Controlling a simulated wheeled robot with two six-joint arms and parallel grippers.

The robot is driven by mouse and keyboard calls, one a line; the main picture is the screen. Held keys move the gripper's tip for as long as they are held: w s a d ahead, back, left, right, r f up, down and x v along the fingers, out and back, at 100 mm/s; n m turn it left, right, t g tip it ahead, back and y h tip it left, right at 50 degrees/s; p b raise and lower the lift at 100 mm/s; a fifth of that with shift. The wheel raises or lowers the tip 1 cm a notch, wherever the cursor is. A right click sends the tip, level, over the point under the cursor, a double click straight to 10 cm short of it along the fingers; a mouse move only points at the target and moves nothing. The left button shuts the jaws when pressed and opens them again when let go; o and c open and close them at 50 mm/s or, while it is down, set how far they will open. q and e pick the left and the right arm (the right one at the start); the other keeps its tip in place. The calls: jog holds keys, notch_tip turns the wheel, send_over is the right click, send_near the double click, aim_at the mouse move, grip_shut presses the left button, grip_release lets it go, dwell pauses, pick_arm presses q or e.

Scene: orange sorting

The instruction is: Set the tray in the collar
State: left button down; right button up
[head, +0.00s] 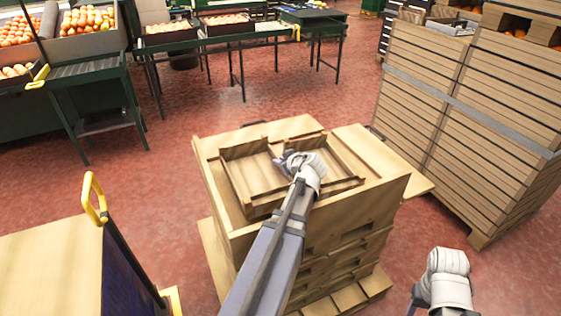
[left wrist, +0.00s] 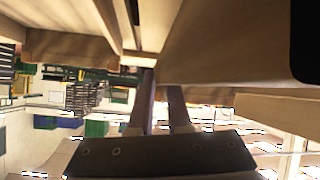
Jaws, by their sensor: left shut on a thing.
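The tray (head: 236,180) is a shallow brown open box with low walls. In the head view it is over the wooden collar (head: 212,192), toward the left and front of its opening. I cannot tell whether it rests inside or hangs just above. My left gripper (head: 284,160) is shut on the tray, and my wrist hides part of it. In the left wrist view my gripper fingers (left wrist: 160,108) reach up to wooden boards. My right gripper (head: 416,299) is low at the right, away from the collar; its fingers do not show clearly.
The collar tops a wooden stack on a pallet. A tall slatted crate stack (head: 440,110) stands at the right. A wooden surface (head: 45,265) and a yellow handle (head: 94,198) are at left. Tables with orange boxes (head: 228,24) stand behind. Red floor lies between.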

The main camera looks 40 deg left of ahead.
pick_arm(q)
jog(key=shift+f, duration=0.1)
jog(key=c, duration=0.9)
grip_release()
jog(key=shift+o, duration=0.2)
jog(key=shift+r+p, duration=0.5)
jog(key=shift+p, duration=0.05)
jog(key=shift+r+p, duration=0.5)
jog(key=p+v, duration=0.3)
jog(key=v, duration=0.3)
jog(key=shift+s+d, duration=0.2)
jog(key=shift+d, duration=0.15)
jog(key=shift+s+d, duration=0.1)
jog(key=shift+d, duration=0.15)
